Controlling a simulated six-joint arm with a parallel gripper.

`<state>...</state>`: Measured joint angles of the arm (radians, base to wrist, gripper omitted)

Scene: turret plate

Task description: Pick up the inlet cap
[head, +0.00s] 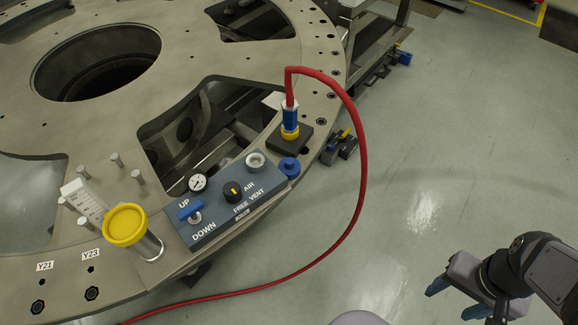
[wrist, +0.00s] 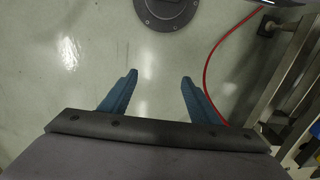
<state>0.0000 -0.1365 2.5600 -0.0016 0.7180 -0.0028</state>
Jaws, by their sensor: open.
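A small blue cap (head: 289,167) sits beside the upper right corner of the control panel on the turret plate; I take it as the inlet cap, though no label shows. Next to it on the panel is an open round metal port (head: 256,161). The turret plate (head: 225,52) fills the left of the head view. My gripper (head: 455,298) is at the lower right of the head view, over the floor, well away from the cap. In the wrist view my gripper (wrist: 159,77) has its two blue fingers wide apart with nothing between them. The cap is not identifiable in the wrist view.
A red hose (head: 361,150) rises from a blue and yellow connector (head: 290,122) and loops over the floor between plate and gripper. A yellow-topped cylinder (head: 125,224) and several pins stand left. Open floor (head: 430,170) lies right.

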